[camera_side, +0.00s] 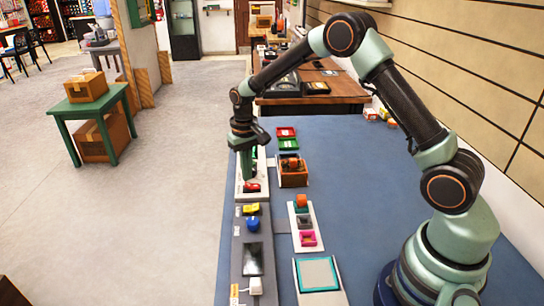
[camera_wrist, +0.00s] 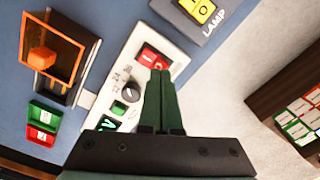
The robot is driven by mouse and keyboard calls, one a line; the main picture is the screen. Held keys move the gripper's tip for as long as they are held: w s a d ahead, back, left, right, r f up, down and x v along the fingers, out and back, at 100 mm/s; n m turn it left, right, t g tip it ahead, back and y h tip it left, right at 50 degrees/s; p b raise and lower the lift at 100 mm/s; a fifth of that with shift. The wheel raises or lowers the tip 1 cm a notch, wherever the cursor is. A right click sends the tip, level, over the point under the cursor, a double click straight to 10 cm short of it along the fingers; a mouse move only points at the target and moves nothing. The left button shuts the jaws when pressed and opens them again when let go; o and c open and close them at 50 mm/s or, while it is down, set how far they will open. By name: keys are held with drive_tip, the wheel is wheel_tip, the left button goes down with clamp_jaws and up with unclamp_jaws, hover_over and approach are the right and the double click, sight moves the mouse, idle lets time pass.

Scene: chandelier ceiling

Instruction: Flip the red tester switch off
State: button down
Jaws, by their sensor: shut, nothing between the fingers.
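The red tester switch (camera_wrist: 148,57) is a red rocker set in the white tester panel (camera_wrist: 178,62). In the side view the red switch (camera_side: 252,187) shows just below my fingertips. My gripper (camera_wrist: 160,73) is shut and empty, its green fingers together. In the side view my gripper (camera_side: 248,177) points down over the panel. In the wrist view the fingertips overlap the near edge of the switch and hide part of it. I cannot tell whether they touch it.
A grey lamp panel (camera_side: 240,260) with a yellow switch (camera_side: 250,209) and blue dome (camera_side: 253,225) lies nearer the camera. An orange-brown box (camera_side: 293,179) stands right of the tester. Red (camera_side: 286,132) and green (camera_side: 288,144) trays lie behind. The blue tabletop is clear farther right.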

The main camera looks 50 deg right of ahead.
sight(248, 185)
drive_tip(key=shift+f, duration=1)
idle(0.5)
drive_tip(key=shift+r, duration=3.55)
drive_tip(key=s+a+r+n+t, duration=0.1)
drive_tip(key=s+r+t, duration=0.1)
drive_tip(key=s+r, duration=0.8)
drive_tip(key=s+a+r+n+t, duration=0.1)
drive_tip(key=s+r+n+t, duration=0.1)
drive_tip(key=s, duration=0.8)
drive_tip(key=shift+s+a+r+t, duration=0.2)
drive_tip(key=shift+s+r+t, duration=0.15)
drive_tip(key=shift+r+t, duration=0.6)
